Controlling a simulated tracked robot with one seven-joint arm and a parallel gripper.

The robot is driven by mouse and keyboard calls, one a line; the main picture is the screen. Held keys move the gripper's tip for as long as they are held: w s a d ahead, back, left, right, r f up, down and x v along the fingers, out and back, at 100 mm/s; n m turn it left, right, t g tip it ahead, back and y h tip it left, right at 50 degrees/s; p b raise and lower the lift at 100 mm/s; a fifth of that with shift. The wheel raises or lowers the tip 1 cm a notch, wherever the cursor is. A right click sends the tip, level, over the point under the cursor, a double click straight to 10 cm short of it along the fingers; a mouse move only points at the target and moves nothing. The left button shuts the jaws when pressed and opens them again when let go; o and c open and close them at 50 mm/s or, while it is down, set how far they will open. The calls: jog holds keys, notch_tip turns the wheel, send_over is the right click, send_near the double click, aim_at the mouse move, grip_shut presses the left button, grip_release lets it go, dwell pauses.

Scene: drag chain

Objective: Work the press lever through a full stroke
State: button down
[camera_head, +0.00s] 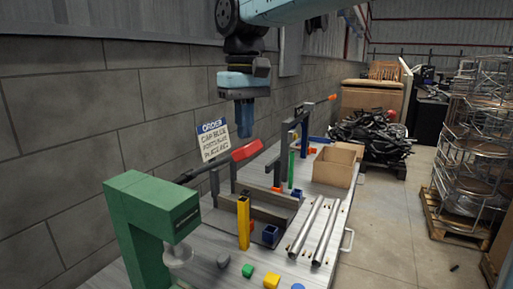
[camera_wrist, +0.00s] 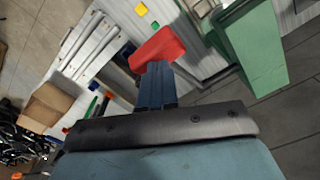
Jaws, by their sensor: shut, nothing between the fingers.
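The green press (camera_head: 140,215) stands at the left front of the bench. Its dark lever (camera_head: 200,170) slopes up to the right and ends in a red handle (camera_head: 247,151). My gripper (camera_head: 245,134) points down just above the red handle, shut and empty. In the wrist view, my gripper's blue-grey fingers (camera_wrist: 157,66) are together and their tips overlap the lower edge of the red handle (camera_wrist: 158,46). I cannot tell whether they touch it. The green press (camera_wrist: 250,50) is at the right there. The handle hides part of the bench behind it.
A yellow post (camera_head: 244,222) and two metal rods (camera_head: 305,230) are on the bench (camera_head: 338,225) in front. A cardboard box (camera_head: 335,166) and a dark frame (camera_head: 284,150) stand farther back. A block wall (camera_head: 70,115) runs close along the left.

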aim_at(251, 151)
jog(key=shift+f, duration=0.15)
dwell(0.5)
jog(key=shift+f, duration=1.5)
jog(key=shift+s+d+f, duration=0.15)
jog(key=shift+d+f, duration=0.15)
jog(key=shift+f, duration=0.25)
jog(key=shift+s+d+f, duration=0.1)
jog(key=shift+d+f, duration=0.2)
jog(key=shift+f, duration=0.35)
